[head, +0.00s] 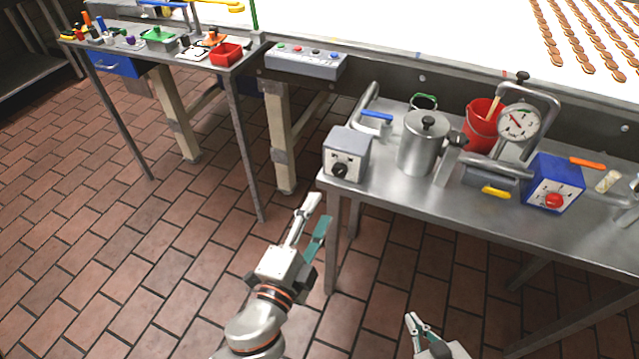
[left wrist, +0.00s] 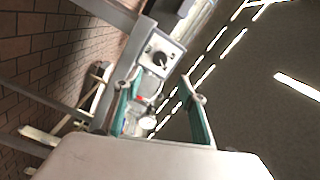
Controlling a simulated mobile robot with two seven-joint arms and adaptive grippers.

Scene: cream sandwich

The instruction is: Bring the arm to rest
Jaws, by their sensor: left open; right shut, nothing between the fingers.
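My left gripper (head: 313,221) is open and empty. It is held above the tiled floor, just left of the near left corner of the right steel table. In the left wrist view its two teal-lined fingers (left wrist: 165,95) stand apart with nothing between them. My right gripper (head: 420,326) shows at the bottom edge of the head view, in front of the same table. Its fingers are together and hold nothing. Most of my right arm is out of view.
The right steel table (head: 440,205) carries a grey box with a dial (head: 346,155), a metal pot (head: 423,148), a red bucket (head: 483,125), a gauge (head: 518,122) and a blue box (head: 552,183). A smaller table with tools (head: 215,72) stands far left. The floor (head: 120,240) at left is clear.

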